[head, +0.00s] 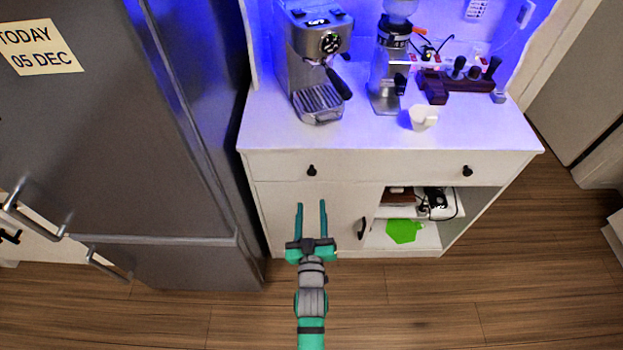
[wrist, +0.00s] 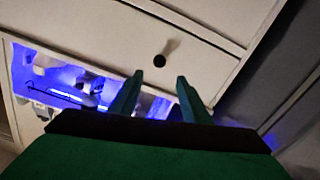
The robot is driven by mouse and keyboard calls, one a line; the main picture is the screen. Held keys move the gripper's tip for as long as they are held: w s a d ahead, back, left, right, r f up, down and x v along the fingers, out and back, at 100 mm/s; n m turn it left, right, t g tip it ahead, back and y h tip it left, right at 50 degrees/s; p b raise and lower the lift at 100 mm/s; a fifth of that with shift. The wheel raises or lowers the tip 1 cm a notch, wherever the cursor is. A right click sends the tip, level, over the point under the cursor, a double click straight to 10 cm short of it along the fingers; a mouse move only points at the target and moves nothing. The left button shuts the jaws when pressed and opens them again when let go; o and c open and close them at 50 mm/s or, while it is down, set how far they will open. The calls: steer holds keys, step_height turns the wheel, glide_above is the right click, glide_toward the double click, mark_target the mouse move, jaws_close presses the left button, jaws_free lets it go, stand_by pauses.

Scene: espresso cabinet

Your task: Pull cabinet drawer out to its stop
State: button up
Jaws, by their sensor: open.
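The cabinet drawer (head: 390,165) is a wide white front under the counter top, flush with the cabinet, with a dark left knob (head: 312,170) and a dark right knob (head: 467,171). My gripper (head: 311,204) is open and empty. In the head view its two teal fingers point toward the left knob from just below it in the picture. In the wrist view the drawer front (wrist: 110,22) fills the upper part. One dark knob (wrist: 159,61) shows just beyond the fingertips, between their lines and apart from them.
An espresso machine (head: 318,60), a grinder (head: 388,65) and a white cup (head: 423,117) stand on the counter. Below are a door with a dark handle (head: 362,228) and open shelves (head: 425,240). A grey fridge (head: 150,120) stands close on the left. Wooden floor lies in front.

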mark_target(311, 174)
steer(key=w, duration=1.1)
steer(key=shift+w+r, duration=0.1)
steer(key=shift+w, duration=0.15)
jaws_close()
